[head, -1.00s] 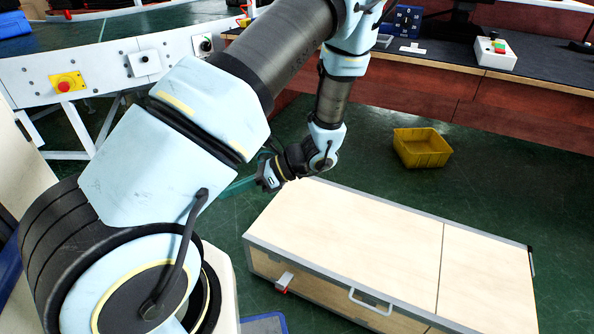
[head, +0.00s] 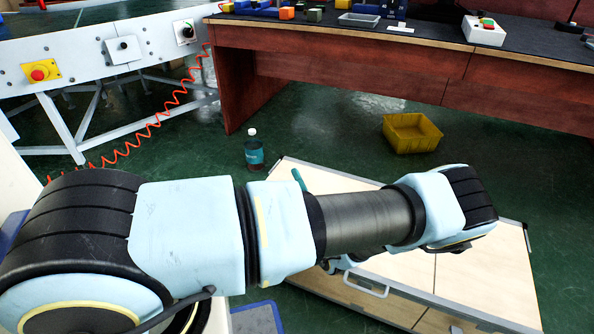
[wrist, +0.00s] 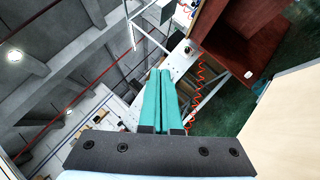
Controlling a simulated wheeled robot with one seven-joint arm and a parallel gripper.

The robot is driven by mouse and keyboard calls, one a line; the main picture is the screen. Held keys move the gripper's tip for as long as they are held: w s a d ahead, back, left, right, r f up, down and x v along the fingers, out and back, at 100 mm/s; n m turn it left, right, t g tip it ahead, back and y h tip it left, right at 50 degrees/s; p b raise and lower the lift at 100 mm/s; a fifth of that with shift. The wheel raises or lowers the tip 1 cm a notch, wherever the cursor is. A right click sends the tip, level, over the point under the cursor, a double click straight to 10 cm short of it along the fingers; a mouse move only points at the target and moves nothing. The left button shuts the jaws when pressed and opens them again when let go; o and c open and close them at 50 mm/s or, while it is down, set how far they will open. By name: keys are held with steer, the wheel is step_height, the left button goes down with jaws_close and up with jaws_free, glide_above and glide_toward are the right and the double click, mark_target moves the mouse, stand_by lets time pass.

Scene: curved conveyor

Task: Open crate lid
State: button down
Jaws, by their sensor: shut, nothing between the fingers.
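The crate (head: 518,262) is a low box on the floor with a pale wooden lid (head: 470,275) edged in grey metal. The lid lies flat and closed. A light handle (head: 366,288) sits on the crate's near side. My arm crosses in front and hides much of the lid and the near left side. My gripper (wrist: 161,74) has teal fingers that are together and empty in the wrist view. In the head view only a teal fingertip (head: 298,179) shows above my arm, over the crate's left part. A pale surface, likely the lid, fills the wrist view's right edge (wrist: 290,120).
A teal-labelled bottle (head: 254,152) stands on the floor behind the crate's left end. A yellow bin (head: 412,134) is on the floor behind the crate. A dark red workbench (head: 360,75) runs along the back. The white conveyor frame (head: 90,65) and an orange coiled cable (head: 150,128) are at left.

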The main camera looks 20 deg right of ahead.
steer(key=d+r+x, duration=0.1)
steer(key=d+x, duration=0.1)
steer(key=x, duration=0.9)
steer(key=shift+d, duration=0.25)
steer(key=shift+s, duration=0.15)
stand_by(1.0)
